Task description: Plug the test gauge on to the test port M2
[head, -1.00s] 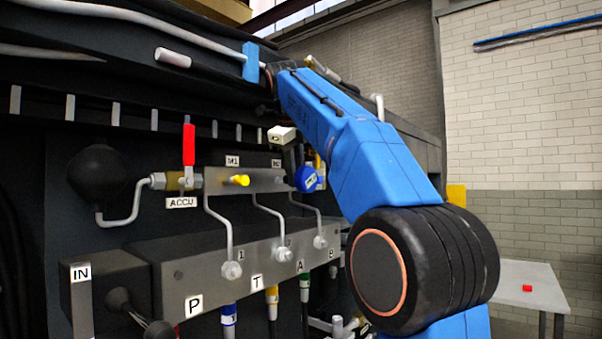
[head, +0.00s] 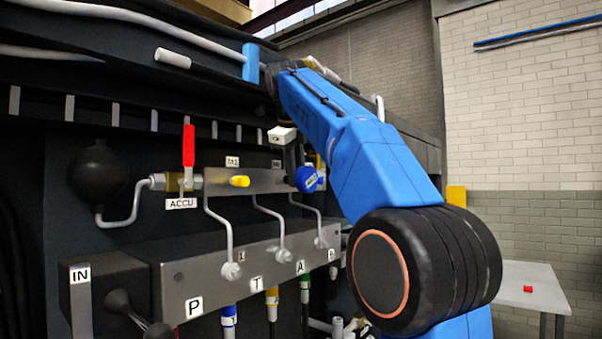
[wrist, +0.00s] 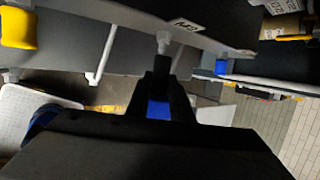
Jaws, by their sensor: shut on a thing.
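The test gauge (head: 308,179) has a blue round body and is held in front of the right end of the grey port block (head: 215,181). My gripper (wrist: 159,92) is shut on it, with a blue part showing between the fingers. A dark stem (wrist: 161,65) sticks out past the fingertips. It lines up with the pale fitting of test port M2 (wrist: 163,42), beside the M2 label (wrist: 187,25). Stem and fitting look touching or nearly so; I cannot tell whether they are joined. In the head view the gauge and my wrist hide the port.
A yellow cap (head: 239,181) is on the port by the M1 label, left of the gauge. A red-handled valve (head: 189,146) stands farther left. Bent grey pipes (head: 270,211) run down to the lower manifold (head: 215,270). A side table (head: 545,290) with a red object is at right.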

